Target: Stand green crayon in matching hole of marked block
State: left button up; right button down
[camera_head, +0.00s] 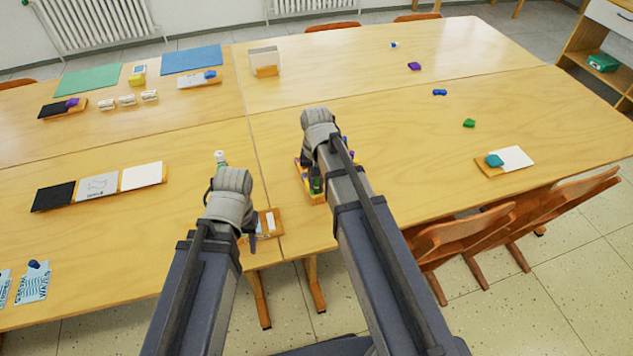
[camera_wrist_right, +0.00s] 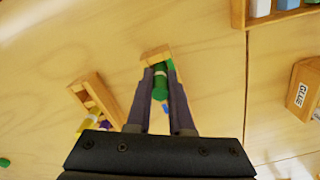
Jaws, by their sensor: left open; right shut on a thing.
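My right gripper (camera_wrist_right: 161,88) is shut on the green crayon (camera_wrist_right: 160,84) in the right wrist view. A small wooden block (camera_wrist_right: 156,54) lies just beyond the fingertips, close to the crayon's far end. I cannot tell whether they touch, and no hole or mark on the block is clear. In the head view my right gripper (camera_head: 318,122) is above the table, its fingers and the crayon hidden by the wrist. My left gripper (camera_head: 232,185) is open, low over the table's front left part, its fingers mostly hidden.
A wooden crayon rack (camera_head: 304,182) stands beneath my right arm. A small bottle (camera_head: 220,157) stands behind my left gripper, and a wooden tray (camera_head: 270,222) lies to its right. The right table is mostly clear.

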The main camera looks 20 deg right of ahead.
jog(key=c, duration=0.7)
grip_release()
jog(key=shift+o, duration=1.1)
pick_arm(q)
jog(key=shift+r, duration=0.15)
pick_arm(e)
jog(key=shift+r, duration=0.1)
jog(key=shift+r+p, duration=2.95)
jog(key=shift+p, duration=0.1)
pick_arm(q)
notch_tip(320, 180, up, 6)
jog(key=shift+f, duration=0.1)
